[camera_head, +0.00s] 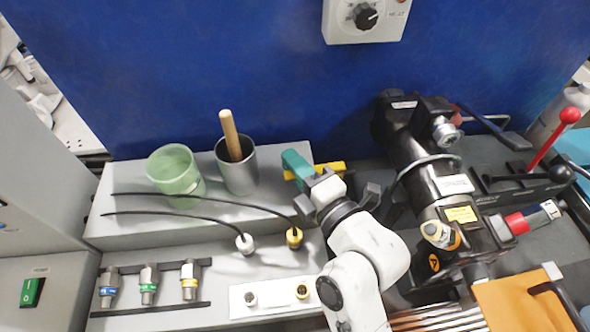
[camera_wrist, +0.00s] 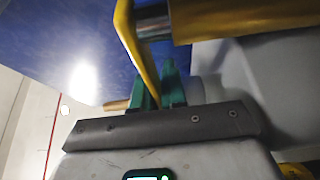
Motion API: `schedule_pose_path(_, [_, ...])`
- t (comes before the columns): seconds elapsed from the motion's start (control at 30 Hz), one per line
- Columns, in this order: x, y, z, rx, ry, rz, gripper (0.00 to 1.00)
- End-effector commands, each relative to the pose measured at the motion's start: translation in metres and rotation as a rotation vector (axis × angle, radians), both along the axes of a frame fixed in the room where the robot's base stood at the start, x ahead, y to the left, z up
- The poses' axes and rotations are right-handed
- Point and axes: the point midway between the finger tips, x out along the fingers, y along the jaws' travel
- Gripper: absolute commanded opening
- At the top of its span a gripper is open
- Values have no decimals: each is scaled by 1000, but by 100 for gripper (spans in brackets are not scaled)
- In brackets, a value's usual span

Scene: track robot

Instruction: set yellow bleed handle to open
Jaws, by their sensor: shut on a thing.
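The yellow bleed handle (camera_head: 330,168) shows in the head view as a yellow bar at the back of the grey bench, partly hidden by my gripper (camera_head: 297,165). In the wrist view the yellow handle (camera_wrist: 137,45) is a bent flat strip running down from a metal stem. The green fingers of my gripper (camera_wrist: 158,88) are shut on its lower end. A wider yellow part (camera_wrist: 235,18) lies to the right of the stem. I cannot tell the handle's open or closed marking.
A metal cup (camera_head: 238,175) with a wooden stick and a green cup (camera_head: 178,175) stand left of my gripper. Two black hoses end in white (camera_head: 245,243) and yellow (camera_head: 294,237) connectors. A black machine (camera_head: 440,180) crowds the right. A blue panel (camera_head: 220,70) rises behind.

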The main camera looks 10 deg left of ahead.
Motion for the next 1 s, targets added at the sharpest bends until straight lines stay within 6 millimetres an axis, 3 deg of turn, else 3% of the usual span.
schedule_pose_path(0.33, [0, -1, -1, -4, 3, 1, 0])
schedule_pose_path(0.37, [0, -1, -1, -4, 3, 1, 15])
schedule_pose_path(0.57, [0, -1, -1, -3, 2, 2, 33])
schedule_pose_path(0.83, [-2, -2, -1, -2, 1, 2, 33])
schedule_pose_path(1.0, [-16, -15, -4, -3, 2, 1, 33])
